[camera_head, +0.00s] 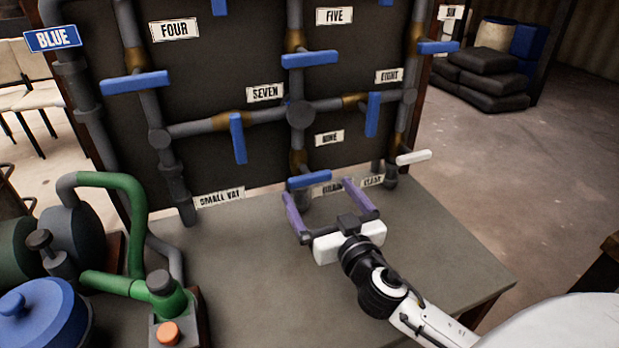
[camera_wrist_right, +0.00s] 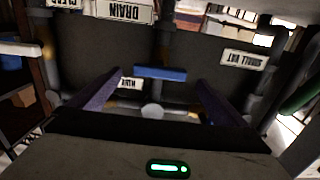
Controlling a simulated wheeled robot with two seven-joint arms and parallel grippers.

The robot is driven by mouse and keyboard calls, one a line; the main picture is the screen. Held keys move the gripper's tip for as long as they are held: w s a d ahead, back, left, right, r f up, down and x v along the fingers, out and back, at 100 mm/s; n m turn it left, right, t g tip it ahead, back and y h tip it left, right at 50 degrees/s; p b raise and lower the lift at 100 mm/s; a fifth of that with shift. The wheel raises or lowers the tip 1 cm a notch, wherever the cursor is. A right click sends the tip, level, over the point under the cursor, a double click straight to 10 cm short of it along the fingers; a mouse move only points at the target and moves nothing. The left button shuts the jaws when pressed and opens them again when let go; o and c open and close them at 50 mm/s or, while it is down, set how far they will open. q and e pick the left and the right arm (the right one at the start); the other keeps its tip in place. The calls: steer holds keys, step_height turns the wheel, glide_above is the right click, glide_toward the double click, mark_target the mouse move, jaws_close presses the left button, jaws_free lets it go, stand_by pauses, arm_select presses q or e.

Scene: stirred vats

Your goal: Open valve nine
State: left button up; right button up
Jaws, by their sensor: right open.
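The valve by the NINE label (camera_head: 329,138) has a blue bar handle (camera_head: 309,180), lying crosswise to its upright pipe, low on the dark panel. In the right wrist view, which shows the panel upside down, this handle (camera_wrist_right: 160,73) lies level between the two fingers in the picture. My right gripper (camera_head: 320,191) is open and empty, its purple fingers pointing at the panel just in front of the handle. I cannot tell whether the fingertips reach past the handle. The NINE label also shows in the wrist view (camera_wrist_right: 130,84). My left gripper is not in view.
Blue handles by the SEVEN label (camera_head: 265,93) and EIGHT label (camera_head: 389,76) hang along the panel. A white handle (camera_head: 413,157) sticks out right of valve nine. The grey tabletop (camera_head: 250,270) is mostly clear. A green pump pipe (camera_head: 130,205) and blue vessel (camera_head: 45,318) stand left.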

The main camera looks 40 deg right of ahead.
mark_target(312, 182)
steer(key=x, duration=0.6)
steer(key=shift+w+d+p, duration=0.1)
steer(key=shift+p, duration=0.2)
steer(key=shift+c, duration=0.2)
steer(key=c, duration=1)
